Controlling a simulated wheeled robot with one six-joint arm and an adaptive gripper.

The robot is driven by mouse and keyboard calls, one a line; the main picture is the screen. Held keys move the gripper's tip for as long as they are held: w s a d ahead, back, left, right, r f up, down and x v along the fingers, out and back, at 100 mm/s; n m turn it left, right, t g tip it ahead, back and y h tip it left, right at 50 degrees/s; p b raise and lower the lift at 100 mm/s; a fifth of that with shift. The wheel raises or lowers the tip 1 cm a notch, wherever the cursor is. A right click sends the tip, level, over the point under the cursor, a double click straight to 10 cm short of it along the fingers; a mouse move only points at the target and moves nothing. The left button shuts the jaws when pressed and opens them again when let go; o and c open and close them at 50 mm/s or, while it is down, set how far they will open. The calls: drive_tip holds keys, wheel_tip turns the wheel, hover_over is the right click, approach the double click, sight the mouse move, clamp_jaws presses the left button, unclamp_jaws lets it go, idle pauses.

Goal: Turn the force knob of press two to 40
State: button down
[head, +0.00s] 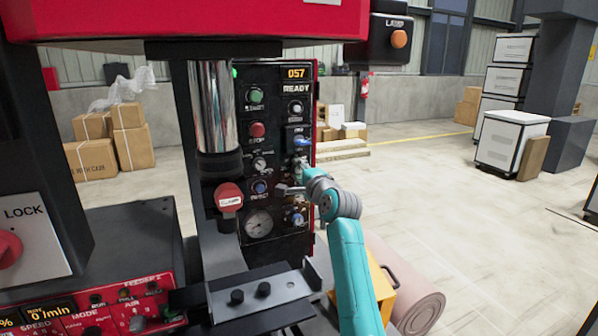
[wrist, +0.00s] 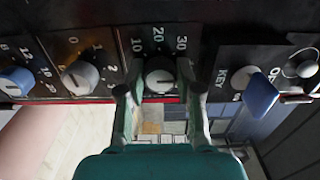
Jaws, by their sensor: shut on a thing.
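In the wrist view, a grey knob (wrist: 160,80) sits on a dark panel with a scale around it; 10, 20 and 30 can be read. My gripper (wrist: 158,90) has one finger on each side of this knob and is shut on it. A pale mark shows on the knob, but its exact reading cannot be told. In the head view, the press's black control panel (head: 278,105) stands behind the steel column.
In the wrist view, other knobs (wrist: 80,77) and (wrist: 15,82) lie left of the held knob, and a blue key switch (wrist: 260,93) lies right. A red knob (head: 228,197) projects near the column. Floor to the right is open.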

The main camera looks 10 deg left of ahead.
drive_tip(key=shift+f, duration=0.1)
drive_tip(key=c, duration=0.8)
unclamp_jaws()
drive_tip(key=shift+o, duration=0.2)
drive_tip(key=shift+s+d, duration=0.1)
drive_tip(key=v, duration=1.2)
